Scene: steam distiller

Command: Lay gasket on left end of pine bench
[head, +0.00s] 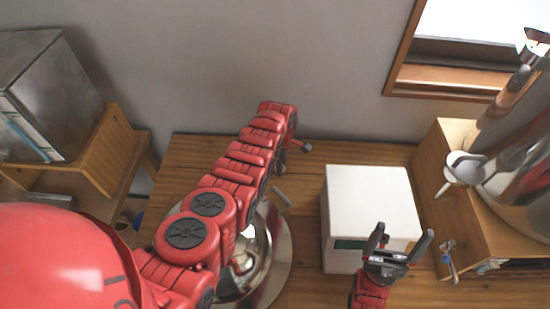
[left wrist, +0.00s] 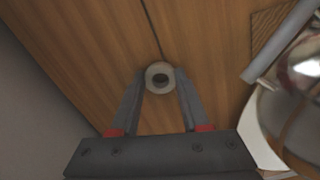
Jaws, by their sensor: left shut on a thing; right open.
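A small pale ring, the gasket (left wrist: 160,77), sits between the fingertips of my left gripper (left wrist: 161,84) in the left wrist view. In the head view my left gripper (head: 290,155) is over the back of the bench, near the wall, and the gasket cannot be made out there. My right gripper (head: 402,245) is open and empty, in front of the white box.
A white box (head: 370,190) stands on the bench right of my left arm. A shiny metal dish (head: 275,260) is partly hidden under that arm. A wooden stand (head: 440,165) with a steel vessel (head: 525,170) is at right. A steel case (head: 50,95) stands on a wooden shelf at left.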

